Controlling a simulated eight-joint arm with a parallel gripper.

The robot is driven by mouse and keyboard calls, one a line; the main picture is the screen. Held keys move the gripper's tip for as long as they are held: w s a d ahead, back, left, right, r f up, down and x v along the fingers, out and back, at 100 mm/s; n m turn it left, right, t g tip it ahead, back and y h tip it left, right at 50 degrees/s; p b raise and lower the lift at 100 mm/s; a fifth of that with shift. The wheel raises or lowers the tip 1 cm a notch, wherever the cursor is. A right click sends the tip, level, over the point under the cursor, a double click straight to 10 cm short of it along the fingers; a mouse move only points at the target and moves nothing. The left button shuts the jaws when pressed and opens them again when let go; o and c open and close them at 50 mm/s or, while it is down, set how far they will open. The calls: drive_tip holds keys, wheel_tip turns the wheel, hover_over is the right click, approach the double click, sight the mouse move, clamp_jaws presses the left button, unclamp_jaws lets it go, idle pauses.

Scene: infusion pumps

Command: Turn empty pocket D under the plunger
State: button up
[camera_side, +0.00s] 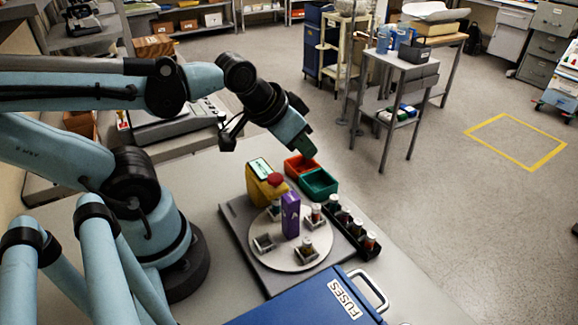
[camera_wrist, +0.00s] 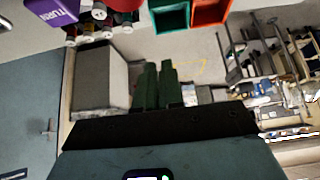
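In the side view a pale round turntable (camera_side: 292,262) sits on a grey base. It carries several small pockets. The front-left pocket (camera_side: 265,243) looks empty; the front pocket (camera_side: 307,250) and right pocket (camera_side: 317,214) hold capped cylinders. The pocket at the back is partly hidden, and no pocket letters are readable. A purple upright block (camera_side: 290,215) stands on the turntable. A yellow housing (camera_side: 259,188) with a red knob (camera_side: 274,180) overhangs its back edge; the plunger itself cannot be made out. My gripper (camera_side: 308,151) is above and behind, clear of everything. In the wrist view its green fingers (camera_wrist: 158,85) are together, holding nothing.
A red bin (camera_side: 300,165) and a green bin (camera_side: 319,183) stand behind the turntable, below my gripper. A black rack (camera_side: 350,232) of several capped cylinders lies along the right. A blue case (camera_side: 310,302) marked FUSES fills the front.

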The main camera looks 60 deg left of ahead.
sight(291, 196)
drive_tip(key=shift+o, duration=1.2)
drive_tip(key=shift+s+d+r, duration=0.1)
drive_tip(key=shift+d, duration=0.25)
drive_tip(key=shift+o, duration=1.4)
drive_tip(key=s+d+r+g, duration=0.1)
drive_tip(key=s+d+g, duration=0.1)
drive_tip(key=s+d+r+g, duration=0.1)
drive_tip(key=g, duration=0.1)
drive_tip(key=s+d+r+g, duration=0.2)
drive_tip(key=shift+s+d, duration=0.3)
drive_tip(key=shift+s+d+r+g, duration=0.15)
drive_tip(key=shift+s+g, duration=0.1)
drive_tip(key=shift+g, duration=0.15)
drive_tip(key=shift+f, duration=5.95)
clamp_jaws()
